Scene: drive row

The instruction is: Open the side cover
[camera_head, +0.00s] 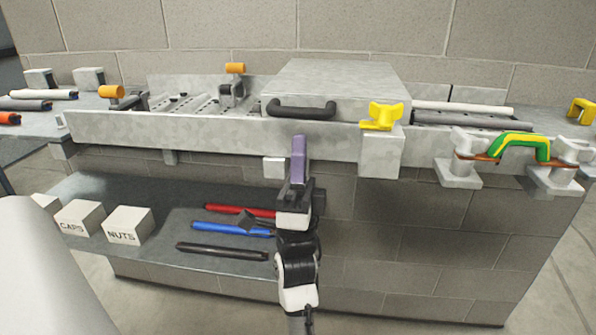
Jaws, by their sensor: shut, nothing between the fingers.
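A grey box-like cover (345,82) with a black bar handle (302,108) on its front sits on the long grey bench and looks closed. A yellow knob (382,115) stands on a grey block at its front right. An upright purple piece (298,152) shows in front of the bench's front rail, below the black handle. My gripper (297,184) is shut and empty just below the purple piece. I cannot tell whether it touches that piece. My arm comes up from the bottom and hides part of the lower shelf.
The lower shelf (150,192) holds white boxes marked CAPS (80,218) and NUTS (129,226), and red (239,210), blue (232,229) and dark (222,251) tools. A green and yellow handle (522,147) spans two brackets at right. Orange knobs (110,91) stand at left.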

